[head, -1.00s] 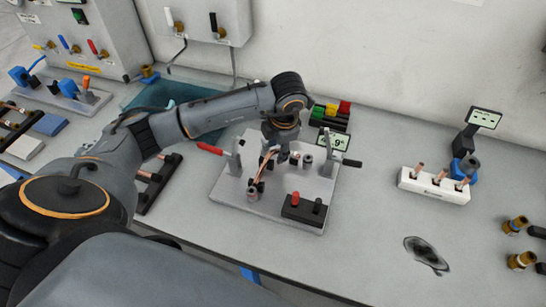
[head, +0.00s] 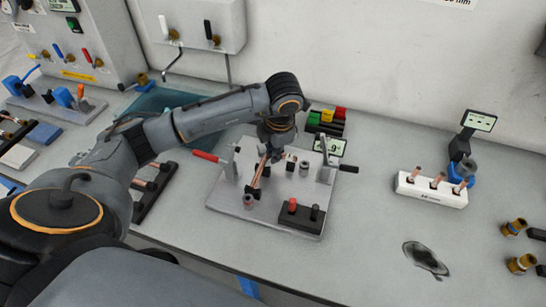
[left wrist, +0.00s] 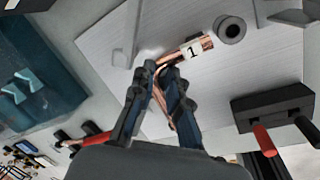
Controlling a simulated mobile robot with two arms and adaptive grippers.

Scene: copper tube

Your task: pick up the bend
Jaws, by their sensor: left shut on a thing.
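The copper bend (left wrist: 186,54), with a white label marked 1, shows in the left wrist view between and just beyond my left gripper's fingertips (left wrist: 160,74). My left gripper is shut on it. In the head view the copper (head: 261,171) shows below my left wrist, over the light grey board (head: 270,221); the gripper (head: 275,153) is small and dark there. The fingers partly hide the bend, and I cannot tell whether it touches the board. My right gripper is not in view.
The board carries grey cylinders (head: 304,168), red- and black-handled clamps and a black block with red and black knobs (head: 302,215). A white holder with copper pieces (head: 433,190) stands at the right. A dark stain-like patch (head: 426,259) lies on the bench.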

